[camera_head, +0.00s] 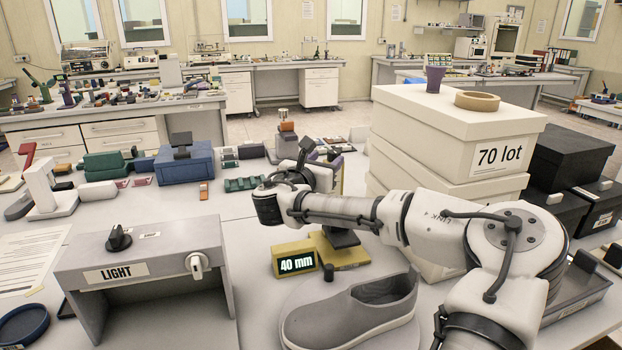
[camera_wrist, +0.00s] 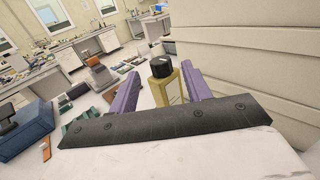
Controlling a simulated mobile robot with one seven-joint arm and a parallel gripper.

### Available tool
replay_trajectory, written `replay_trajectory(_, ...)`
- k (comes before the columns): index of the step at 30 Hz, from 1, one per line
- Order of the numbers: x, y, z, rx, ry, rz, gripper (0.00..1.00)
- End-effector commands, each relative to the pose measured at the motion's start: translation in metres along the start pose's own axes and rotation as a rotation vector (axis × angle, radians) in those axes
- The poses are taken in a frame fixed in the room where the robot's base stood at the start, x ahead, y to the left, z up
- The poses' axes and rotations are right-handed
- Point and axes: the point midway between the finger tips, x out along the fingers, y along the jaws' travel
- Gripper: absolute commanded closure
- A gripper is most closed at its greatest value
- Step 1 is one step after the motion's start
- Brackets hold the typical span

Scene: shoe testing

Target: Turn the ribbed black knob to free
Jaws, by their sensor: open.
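In the wrist view, a round black knob (camera_wrist: 160,66) with a small white mark on its top sits on a yellowish upright post (camera_wrist: 167,90). My gripper (camera_wrist: 156,88) is open, with one purple finger on each side of the post. I cannot tell whether either finger touches it, and ribs are too small to make out. In the head view, my arm covers the area above the yellow gauge (camera_head: 295,258), which reads 40 mm, and the knob is not clearly visible there. Another black knob (camera_head: 118,238), with a raised grip, stands on the grey LIGHT box (camera_head: 150,262).
A grey shoe (camera_head: 350,312) lies in front of the gauge. White stacked boxes (camera_head: 440,145) labelled 70 lot rise close on the right. A blue box (camera_head: 185,162) stands farther back on the left. Bare table shows between the LIGHT box and the gauge.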

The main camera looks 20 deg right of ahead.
Motion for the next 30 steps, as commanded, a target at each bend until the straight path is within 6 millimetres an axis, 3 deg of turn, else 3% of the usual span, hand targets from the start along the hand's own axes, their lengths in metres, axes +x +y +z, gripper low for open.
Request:
replay_trajectory(6,-0.049,0.000,-0.004,0.000,0.001,0.002,0.51)
replay_trajectory(12,-0.074,0.000,-0.002,-0.001,0.001,0.000,0.51)
replay_trajectory(25,-0.080,-0.001,0.001,-0.001,0.001,-0.002,0.51)
replay_trajectory(30,-0.080,0.000,0.027,0.000,0.000,-0.001,0.51)
